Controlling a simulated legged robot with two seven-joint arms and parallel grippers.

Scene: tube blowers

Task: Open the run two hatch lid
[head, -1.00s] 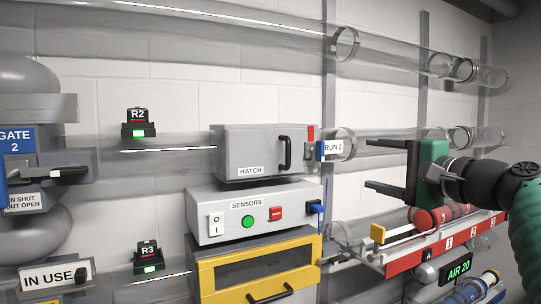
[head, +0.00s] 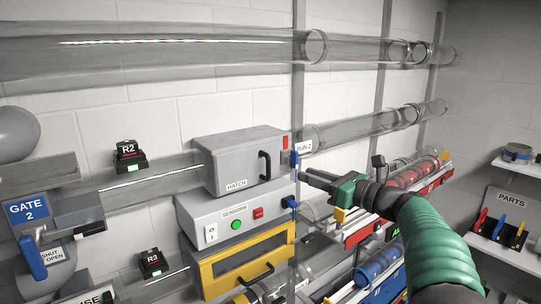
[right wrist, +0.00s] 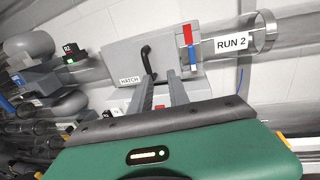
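The run two hatch is a grey box (head: 230,165) with a black bar handle (head: 264,165) on its front, labelled HATCH. Its lid looks closed. A RUN 2 label (head: 304,148) is beside it, and the box also shows in the right wrist view (right wrist: 118,58). My right gripper (head: 303,176) is green with dark fingers pointing left towards the hatch, just right of its front. In the right wrist view its fingers (right wrist: 160,77) are apart and empty, with the handle (right wrist: 147,60) beyond the left fingertip. They appear not to touch it. My left gripper is not in view.
A grey SENSORS box (head: 235,218) with switches sits under the hatch, above a yellow-framed box (head: 240,262). A blue latch-like part (head: 294,159) is at the hatch's right side. Clear tubes (head: 360,130) run along the wall. A PARTS shelf (head: 508,255) stands at right.

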